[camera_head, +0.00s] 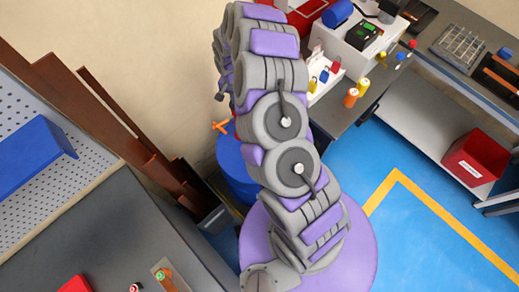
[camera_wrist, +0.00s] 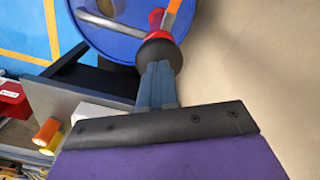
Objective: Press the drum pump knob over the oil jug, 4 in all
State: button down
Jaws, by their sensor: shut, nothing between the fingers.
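The blue drum (camera_wrist: 105,42) fills the top of the wrist view, with a grey pipe (camera_wrist: 108,22) and a red fitting (camera_wrist: 160,37) over its lid. A dark round knob (camera_wrist: 158,53) is at the tips of my gripper (camera_wrist: 157,72). My gripper is shut, with its fingers together and pointing at the knob; I cannot tell whether they touch it. In the head view, the drum (camera_head: 235,172) is partly hidden behind my arm, with an orange handle (camera_head: 221,126) above it. I cannot make out the oil jug in either view.
A dark bin (camera_head: 212,216) with brown bars stands left of the drum. A grey bench (camera_head: 130,225) is at lower left. A bench (camera_head: 340,115) with padlocks and orange cylinders is at right, with a red bin (camera_head: 475,158) farther right. Blue floor is free between.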

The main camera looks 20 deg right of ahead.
jog(key=shift+r+p, duration=0.6)
jog(key=shift+r, duration=2.4)
jog(key=shift+f, duration=0.25)
jog(key=shift+f+b, duration=0.75)
jog(key=shift+f, duration=2.35)
jog(key=shift+s+f, duration=0.1)
jog(key=shift+f, duration=0.1)
jog(key=shift+r, duration=0.15)
jog(key=shift+r+p, duration=0.55)
jog(key=shift+r, duration=2.85)
jog(key=shift+f, duration=0.25)
